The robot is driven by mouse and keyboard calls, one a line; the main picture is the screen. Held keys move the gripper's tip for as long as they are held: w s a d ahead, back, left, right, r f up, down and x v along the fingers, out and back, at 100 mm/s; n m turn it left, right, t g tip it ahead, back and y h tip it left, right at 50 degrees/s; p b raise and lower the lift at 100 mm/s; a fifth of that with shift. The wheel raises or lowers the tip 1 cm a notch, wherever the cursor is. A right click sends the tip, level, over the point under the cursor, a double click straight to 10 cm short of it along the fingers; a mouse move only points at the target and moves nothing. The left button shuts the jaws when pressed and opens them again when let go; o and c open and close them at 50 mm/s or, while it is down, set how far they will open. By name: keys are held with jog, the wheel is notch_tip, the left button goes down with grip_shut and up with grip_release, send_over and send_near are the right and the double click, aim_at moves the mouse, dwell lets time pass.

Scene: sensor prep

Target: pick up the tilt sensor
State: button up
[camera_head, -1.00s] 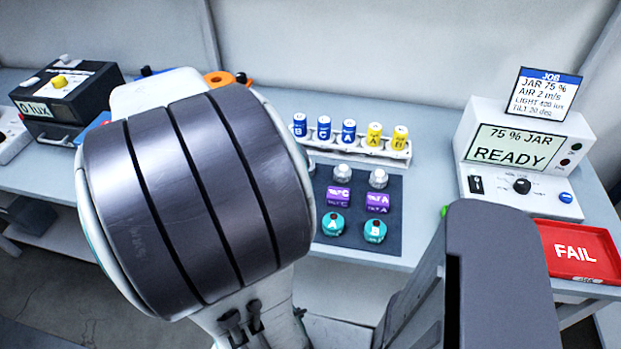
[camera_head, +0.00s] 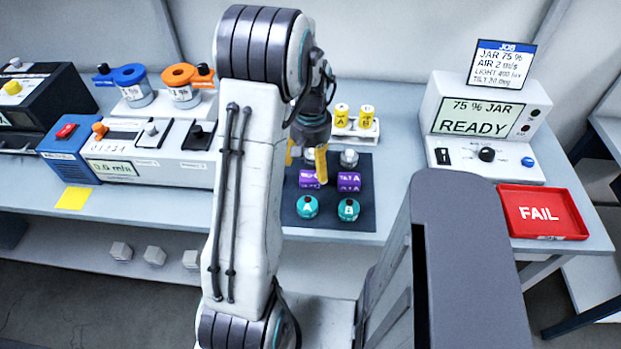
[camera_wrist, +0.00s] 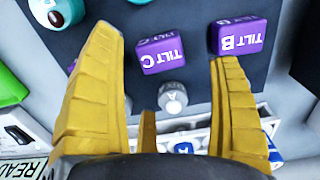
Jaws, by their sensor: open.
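Purple tilt sensors stand on the dark mat (camera_head: 362,215). In the wrist view, the block marked TILT C (camera_wrist: 163,53) lies in the gap between the fingers, and the block marked TILT B (camera_wrist: 238,38) sits by the right fingertip. In the head view, one purple block (camera_head: 307,180) is partly behind a finger and another (camera_head: 349,181) stands to its right; their letters are too small to read surely. My gripper (camera_head: 306,160) is open and empty, pointing down over the mat. It also shows in the wrist view (camera_wrist: 167,48). I cannot tell its exact height above the blocks.
Teal sensors (camera_head: 307,206) (camera_head: 348,209) stand in front of the purple blocks, and a silver one (camera_head: 349,158) behind. A white rack (camera_head: 366,132) with yellow cylinders is farther back. The READY console (camera_head: 484,125) and red FAIL tray (camera_head: 542,213) are to the right.

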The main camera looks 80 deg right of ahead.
aim_at(311, 175)
jog(key=shift+f+p, duration=0.55)
jog(key=shift+f, duration=2.9)
jog(key=c, duration=1.5)
jog(key=shift+d+r, duration=0.15)
jog(key=shift+r, duration=0.6)
notch_tip(311, 175, up, 3)
jog(key=shift+f+b, duration=0.1)
jog(key=shift+b, duration=0.3)
jog(key=a+r+b, duration=0.1)
jog(key=a+r, duration=0.2)
jog(key=a, duration=0.3)
jog(key=w+a+r, duration=0.1)
jog(key=a+r, duration=0.2)
jog(key=a, duration=0.2)
jog(key=shift+w+a+r+b, duration=0.2)
jog(key=shift+a+r+b, duration=0.15)
jog(key=shift+b, duration=0.05)
